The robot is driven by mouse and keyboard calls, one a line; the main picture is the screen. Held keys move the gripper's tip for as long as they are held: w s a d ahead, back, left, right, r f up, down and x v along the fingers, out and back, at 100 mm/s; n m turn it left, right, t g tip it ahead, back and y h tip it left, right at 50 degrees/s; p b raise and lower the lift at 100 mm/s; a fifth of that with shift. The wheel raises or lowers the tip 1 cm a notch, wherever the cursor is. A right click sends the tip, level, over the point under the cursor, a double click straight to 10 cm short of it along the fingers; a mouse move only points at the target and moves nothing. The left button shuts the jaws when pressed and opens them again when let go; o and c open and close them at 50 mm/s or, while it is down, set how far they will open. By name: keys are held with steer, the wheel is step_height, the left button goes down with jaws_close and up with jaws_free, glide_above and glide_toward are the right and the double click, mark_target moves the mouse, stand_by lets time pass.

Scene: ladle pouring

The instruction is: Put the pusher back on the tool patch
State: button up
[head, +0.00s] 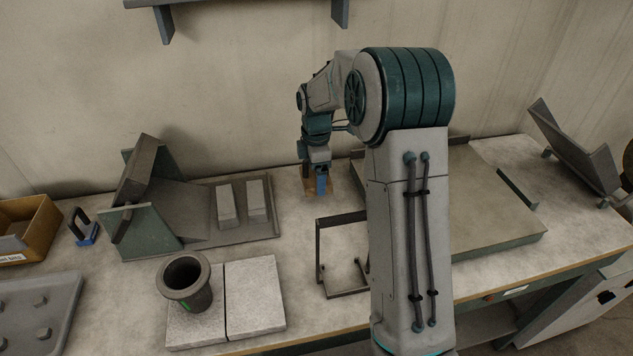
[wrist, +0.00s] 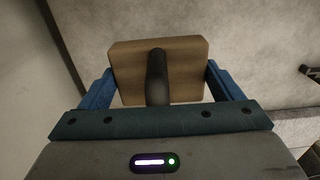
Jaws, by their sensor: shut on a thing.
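The pusher (wrist: 184,58) is a flat wooden block with a dark upright handle. It sits between the blue fingers of my gripper (wrist: 158,76) in the wrist view, and the gripper is shut on it. In the head view my gripper (head: 319,182) is over the back middle of the table, with a small brown part of the pusher (head: 309,187) showing beside the blue finger. I cannot tell whether the pusher touches the table. I cannot make out a marked tool patch for certain in either view.
A dark open frame (head: 320,255) stands in front of my gripper. A large grey tray (head: 490,215) lies to the right, partly behind my arm. A grey stand with two pale blocks (head: 228,205) is left. A dark pot (head: 185,280) stands on pale tiles (head: 254,295) at the front.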

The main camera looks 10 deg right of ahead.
steer(key=shift+f, duration=1.8)
steer(key=shift+f, duration=0.1)
steer(key=o, duration=0.9)
step_height(320, 180, up, 12)
steer(key=shift+r, duration=0.1)
